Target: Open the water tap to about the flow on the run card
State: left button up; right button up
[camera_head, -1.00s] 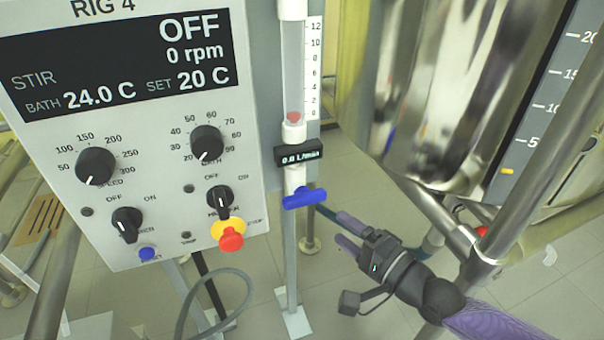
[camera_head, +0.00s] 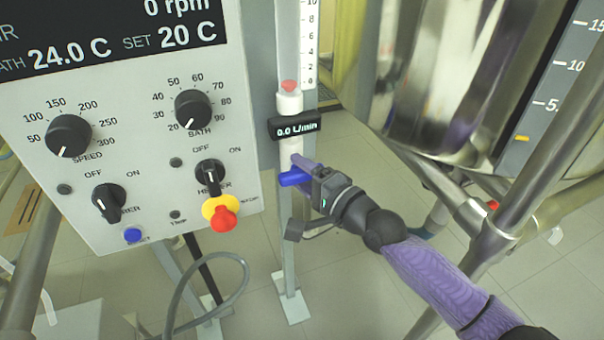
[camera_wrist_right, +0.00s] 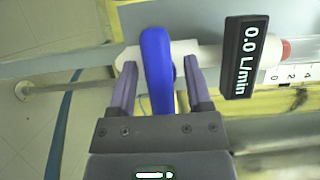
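The blue water tap handle (camera_head: 294,179) sits on the white pipe below the flow display, and my right gripper (camera_head: 302,168) covers part of it in the head view. In the wrist view the blue handle (camera_wrist_right: 157,72) stands between the two fingers of my right gripper (camera_wrist_right: 160,90). The fingers are open, with a visible gap on each side of the handle. The flow display (camera_head: 294,127) reads 0.0 L/min, as it does in the wrist view (camera_wrist_right: 243,58). The red float (camera_head: 289,86) rests at the bottom of the flow tube scale. My left gripper is not in view.
The RIG 4 control panel (camera_head: 130,110) with knobs and a red stop button (camera_head: 223,220) on yellow stands left of the tap. A shiny metal vessel (camera_head: 440,80) and its frame bars stand to the right. A grey cable (camera_head: 205,265) loops below the panel.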

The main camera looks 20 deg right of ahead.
jog(key=c, duration=0.7)
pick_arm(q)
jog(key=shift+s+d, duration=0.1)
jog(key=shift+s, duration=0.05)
pick_arm(e)
grip_shut()
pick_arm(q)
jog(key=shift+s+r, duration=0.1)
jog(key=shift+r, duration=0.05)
